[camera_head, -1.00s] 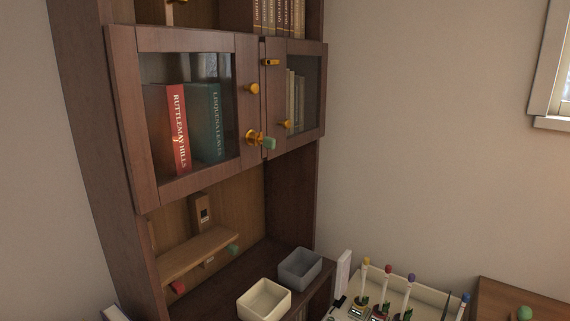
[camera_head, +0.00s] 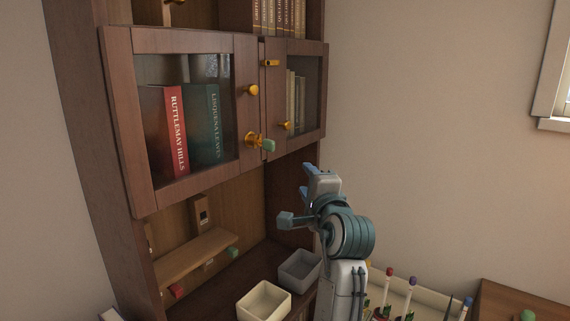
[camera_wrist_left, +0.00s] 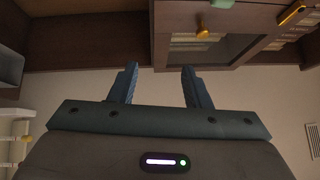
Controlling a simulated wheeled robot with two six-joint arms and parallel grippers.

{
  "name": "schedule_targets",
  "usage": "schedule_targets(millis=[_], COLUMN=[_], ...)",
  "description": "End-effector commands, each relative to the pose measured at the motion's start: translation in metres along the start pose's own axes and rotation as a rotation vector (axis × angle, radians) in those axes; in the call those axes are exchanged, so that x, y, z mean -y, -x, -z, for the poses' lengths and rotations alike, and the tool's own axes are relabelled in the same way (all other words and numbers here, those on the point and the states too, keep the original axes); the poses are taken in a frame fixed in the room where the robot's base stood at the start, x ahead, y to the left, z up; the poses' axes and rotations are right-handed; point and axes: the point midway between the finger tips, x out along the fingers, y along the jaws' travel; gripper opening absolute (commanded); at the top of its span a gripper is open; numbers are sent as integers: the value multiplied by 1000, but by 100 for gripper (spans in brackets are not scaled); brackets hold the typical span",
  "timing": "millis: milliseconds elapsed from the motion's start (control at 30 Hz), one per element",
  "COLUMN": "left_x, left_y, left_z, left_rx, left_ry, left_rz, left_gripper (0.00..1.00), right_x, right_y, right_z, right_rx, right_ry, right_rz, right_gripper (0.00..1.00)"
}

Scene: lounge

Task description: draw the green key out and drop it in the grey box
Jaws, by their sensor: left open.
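The green key (camera_head: 268,145) sticks out of the brass lock (camera_head: 252,139) low on the left glass cabinet door. In the left wrist view, part of a green piece (camera_wrist_left: 222,3), likely the key, shows at the top edge. The grey box (camera_head: 300,269) stands on the lower counter beside a cream box; a grey box edge shows at the left of the left wrist view (camera_wrist_left: 9,68). My left gripper (camera_head: 297,208) is open and empty, below and right of the key, apart from it. In the left wrist view its fingers (camera_wrist_left: 160,86) are spread. My right gripper is not in view.
The cream box (camera_head: 264,301) stands left of the grey box. A small wooden shelf (camera_head: 203,256) with green and red pieces hangs below the doors. Brass knobs (camera_head: 251,90) jut from the doors. A pale tray (camera_head: 420,296) with colour-topped sticks lies at lower right.

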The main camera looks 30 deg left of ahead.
Motion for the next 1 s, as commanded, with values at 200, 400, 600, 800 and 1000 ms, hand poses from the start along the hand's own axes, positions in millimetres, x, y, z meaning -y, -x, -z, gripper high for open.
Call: schedule_targets(millis=[200,400,600,800,1000], left_x=[54,59,60,60,63], left_y=[22,20,0,-24,-46], left_z=[-60,-69,-72,-76,-79], left_rx=[124,143,145,144,143], left_ry=[19,16,13,15,14], left_rz=[26,28,29,29,27], left_gripper=[44,44,44,44,44], right_x=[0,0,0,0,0], right_y=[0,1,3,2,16], right_z=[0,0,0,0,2], right_rx=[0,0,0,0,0], right_ry=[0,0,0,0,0], right_rz=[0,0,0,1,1], right_gripper=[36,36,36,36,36])
